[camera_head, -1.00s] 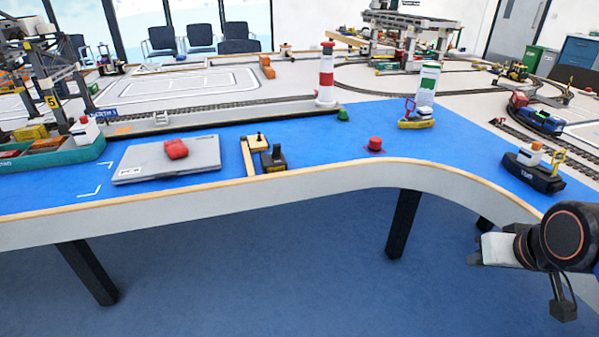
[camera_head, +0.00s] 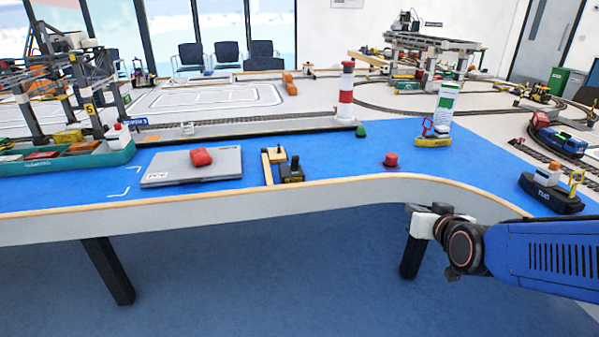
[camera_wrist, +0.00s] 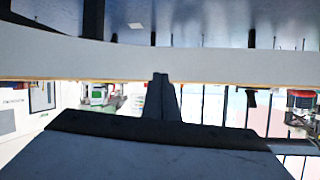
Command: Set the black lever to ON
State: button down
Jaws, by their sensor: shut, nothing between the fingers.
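A small black lever unit (camera_head: 292,170) stands on the blue table top near the front edge, left of the middle in the head view. Its handle is too small to read, and no ON marking can be made out. My gripper (camera_head: 411,208) is at the right, in front of the table edge and apart from the lever. In the wrist view my gripper (camera_wrist: 161,92) shows as dark shut fingers with nothing between them. The lever cannot be made out in the wrist view, which looks upside down.
A yellow lever unit (camera_head: 274,157) stands just left of the black one. A red button (camera_head: 391,160) and toy boats stand to the right. The pale table edge (camera_head: 330,196) runs between my gripper and these.

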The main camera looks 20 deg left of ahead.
aim_at(296, 160)
jog(key=w+a+n+t+y, duration=0.1)
jog(key=w+a+t+y, duration=0.2)
jog(key=a, duration=1.3)
jog(key=s+a+f+n+t+y, duration=0.2)
jog(key=s+a+f+t+y, duration=0.1)
jog(key=s+a, duration=0.6)
jog(key=shift+s+a+t+y, duration=0.2)
jog(key=shift+s+t+y, duration=0.55)
jog(key=shift+s, duration=0.2)
jog(key=x, duration=1.4)
jog(key=shift+w, duration=0.1)
